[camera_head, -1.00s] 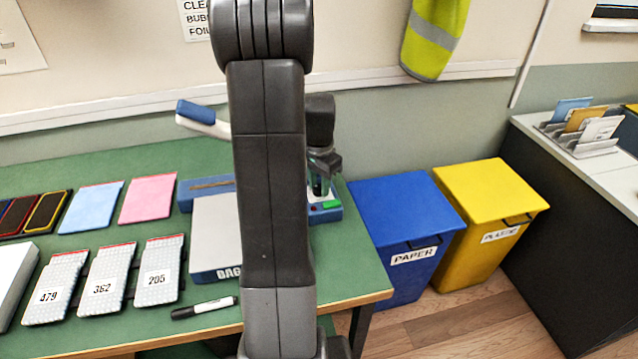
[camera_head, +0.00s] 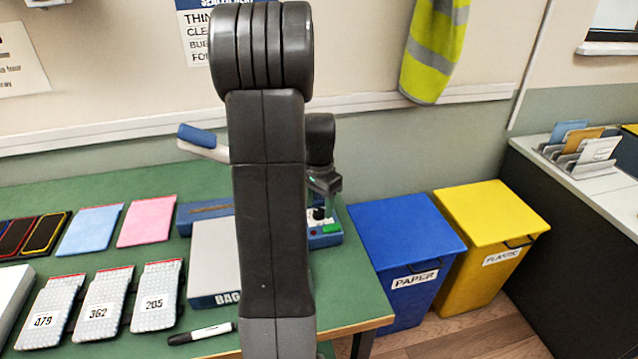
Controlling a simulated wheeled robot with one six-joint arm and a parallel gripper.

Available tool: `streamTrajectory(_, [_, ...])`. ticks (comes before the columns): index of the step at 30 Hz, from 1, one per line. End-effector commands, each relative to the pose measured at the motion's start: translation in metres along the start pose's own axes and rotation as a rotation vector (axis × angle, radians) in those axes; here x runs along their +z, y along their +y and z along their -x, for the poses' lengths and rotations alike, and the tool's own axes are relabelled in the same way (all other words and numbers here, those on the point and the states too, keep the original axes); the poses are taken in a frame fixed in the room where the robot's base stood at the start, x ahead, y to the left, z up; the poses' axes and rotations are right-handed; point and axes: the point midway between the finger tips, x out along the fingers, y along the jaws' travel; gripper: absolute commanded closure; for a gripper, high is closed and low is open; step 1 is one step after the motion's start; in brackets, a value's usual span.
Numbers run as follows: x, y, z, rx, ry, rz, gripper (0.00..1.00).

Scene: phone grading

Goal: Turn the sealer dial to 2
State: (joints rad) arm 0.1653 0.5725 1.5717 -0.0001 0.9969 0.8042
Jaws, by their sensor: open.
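The sealer (camera_head: 205,212) is a blue unit on the green table, with a raised white lever arm that ends in a blue handle (camera_head: 197,135). My arm hides its middle. At its right end is a small panel with a dark dial (camera_head: 319,214) on a pale scale, beside a green switch (camera_head: 331,229) and a small red spot. The number the dial points to is too small to read. My gripper (camera_head: 325,198) is open, pointing down over the dial. I cannot tell whether the fingers touch it.
A white box marked BAG (camera_head: 213,262) stands in front of the sealer. Bubble pouches (camera_head: 103,305), pink and blue sheets, phones and a marker (camera_head: 200,333) lie on the table (camera_head: 368,300). Blue (camera_head: 405,235) and yellow (camera_head: 488,230) bins stand to the right.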

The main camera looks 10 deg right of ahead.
Motion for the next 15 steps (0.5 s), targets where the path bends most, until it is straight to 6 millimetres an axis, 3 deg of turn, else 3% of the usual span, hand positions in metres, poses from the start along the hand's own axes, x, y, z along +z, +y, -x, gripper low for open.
streamTrajectory(9, [0.000, 0.000, 0.071, -0.004, 0.004, 0.000, 0.48])
streamTrajectory(15, [0.000, 0.000, 0.107, -0.002, 0.002, 0.000, 0.48])
